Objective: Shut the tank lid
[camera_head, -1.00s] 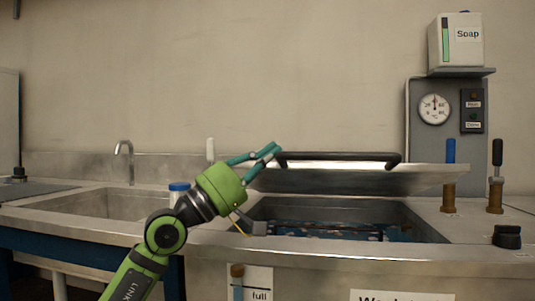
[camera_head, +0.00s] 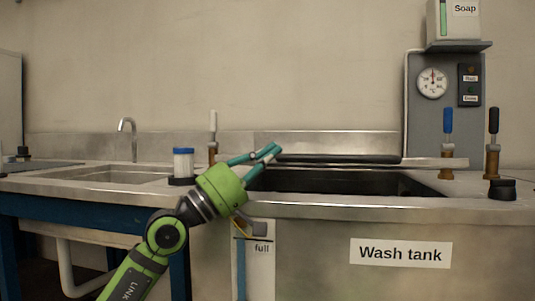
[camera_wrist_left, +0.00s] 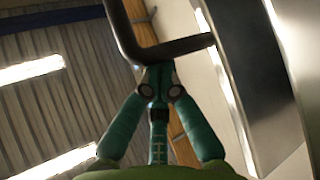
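The tank lid (camera_head: 422,163) shows nearly edge-on as a thin, almost level light strip above the back of the wash tank (camera_head: 405,225). The dark tank opening (camera_head: 340,184) still shows in front of and below it. A long black handle (camera_head: 340,159) runs along the lid. My left gripper (camera_head: 272,152) is at the handle's left end. In the left wrist view its green fingers (camera_wrist_left: 157,78) come together on the black handle (camera_wrist_left: 175,48), and look shut on it. My right gripper is not in view.
A sink with a tap (camera_head: 127,135) lies to the left. A blue-capped jar (camera_head: 183,163) and a white-handled valve (camera_head: 213,135) stand left of the tank. Blue (camera_head: 447,140) and black (camera_head: 493,140) valves stand on the right, below the gauge panel (camera_head: 432,83).

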